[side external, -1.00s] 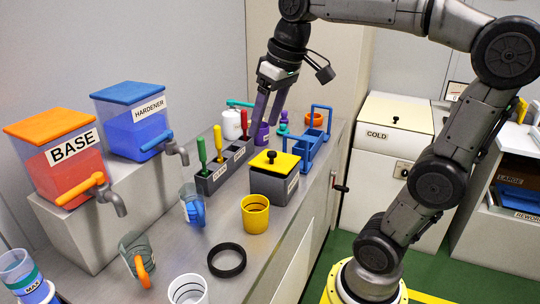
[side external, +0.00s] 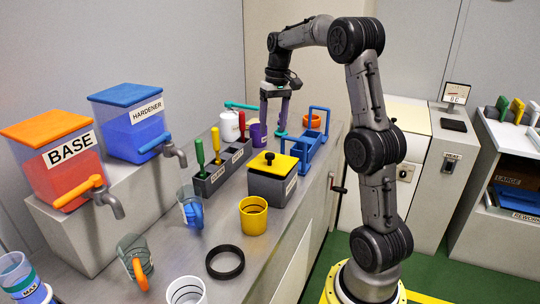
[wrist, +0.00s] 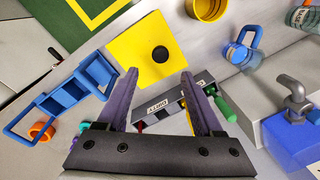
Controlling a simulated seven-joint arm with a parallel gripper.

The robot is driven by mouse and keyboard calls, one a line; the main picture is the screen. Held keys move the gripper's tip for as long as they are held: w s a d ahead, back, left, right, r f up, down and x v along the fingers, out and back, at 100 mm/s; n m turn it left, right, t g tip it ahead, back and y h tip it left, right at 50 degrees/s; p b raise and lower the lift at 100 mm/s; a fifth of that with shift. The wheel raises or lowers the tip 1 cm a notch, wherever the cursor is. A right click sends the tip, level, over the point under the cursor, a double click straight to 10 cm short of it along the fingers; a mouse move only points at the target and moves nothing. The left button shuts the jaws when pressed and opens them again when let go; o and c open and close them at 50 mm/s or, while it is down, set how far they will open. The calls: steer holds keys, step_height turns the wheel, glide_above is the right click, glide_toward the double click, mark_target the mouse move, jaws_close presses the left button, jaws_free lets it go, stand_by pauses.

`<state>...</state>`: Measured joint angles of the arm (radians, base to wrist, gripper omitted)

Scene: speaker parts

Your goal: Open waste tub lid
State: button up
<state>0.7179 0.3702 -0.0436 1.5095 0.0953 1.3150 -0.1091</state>
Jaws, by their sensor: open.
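The waste tub (side external: 270,187) is a grey box on the steel bench, with a flat yellow lid (side external: 286,163) and a black knob (side external: 269,156) on top. The lid sits shut on it. In the wrist view the yellow lid (wrist: 135,52) and its knob (wrist: 160,54) lie ahead, beyond the fingertips. My gripper (side external: 274,130) has purple fingers pointing down, behind the tub in the side view, between the tool holder and the blue rack.
A grey holder (side external: 212,180) with coloured-handled tools stands left of the tub. A blue rack (side external: 306,150) stands behind it to the right. A yellow cup (side external: 253,222) is in front.

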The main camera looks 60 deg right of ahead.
mark_target(270, 154)
steer(key=f, duration=0.7)
steer(key=a+f, duration=0.1)
steer(key=f, duration=0.2)
steer(key=shift+w+f, duration=0.25)
steer(key=shift+w, duration=0.05)
steer(key=shift+c, duration=0.3)
jaws_close()
steer(key=shift+d+r, duration=0.1)
stand_by(0.6)
